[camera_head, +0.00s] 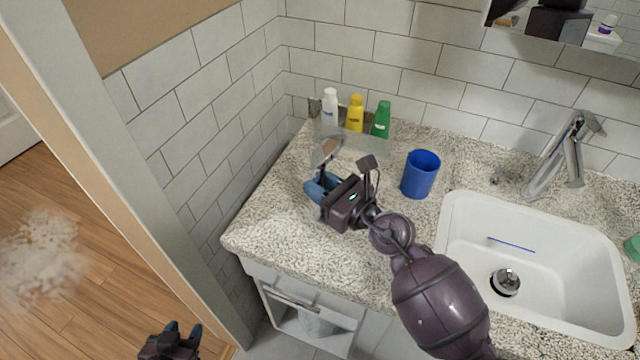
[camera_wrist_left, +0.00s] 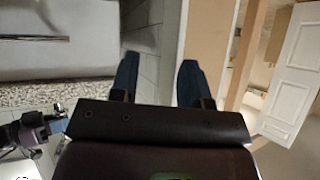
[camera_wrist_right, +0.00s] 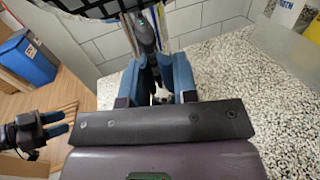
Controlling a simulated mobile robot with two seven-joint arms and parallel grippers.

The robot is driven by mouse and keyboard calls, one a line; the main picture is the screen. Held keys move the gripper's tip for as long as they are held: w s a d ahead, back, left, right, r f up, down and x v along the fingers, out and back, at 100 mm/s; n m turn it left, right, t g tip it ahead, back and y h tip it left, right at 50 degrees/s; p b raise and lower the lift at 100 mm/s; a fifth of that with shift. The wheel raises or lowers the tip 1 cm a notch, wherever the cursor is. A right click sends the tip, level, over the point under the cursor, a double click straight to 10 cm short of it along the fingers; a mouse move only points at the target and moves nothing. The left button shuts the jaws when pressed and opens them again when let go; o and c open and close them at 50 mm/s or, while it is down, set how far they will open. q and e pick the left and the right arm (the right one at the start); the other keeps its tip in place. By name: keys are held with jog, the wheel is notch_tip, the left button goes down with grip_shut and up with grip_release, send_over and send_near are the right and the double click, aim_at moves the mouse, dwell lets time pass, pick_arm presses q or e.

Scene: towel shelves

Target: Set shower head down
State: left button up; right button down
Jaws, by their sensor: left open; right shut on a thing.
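In the right wrist view the grey handle (camera_wrist_right: 147,32) stands between the blue fingers (camera_wrist_right: 160,70). Whether the shower head touches the counter is not clear. My left gripper (camera_head: 182,332) is open and empty, low in front of the counter; its spread fingers show in the left wrist view (camera_wrist_left: 158,78).
White (camera_head: 330,105), yellow (camera_head: 355,114) and green (camera_head: 381,119) bottles stand at the back, behind the shower head. A blue cup (camera_head: 420,174) stands to the right of my right gripper. A sink (camera_head: 456,232) and faucet (camera_head: 562,160) lie further right. The counter's front left is clear.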

jog(key=shift+f, duration=0.15)
jog(key=c, duration=0.9)
grip_release()
jog(key=shift+r, duration=0.2)
jog(key=shift+b+v, duration=0.3)
jog(key=shift+v, duration=5.7)
jog(key=shift+f, duration=0.1)
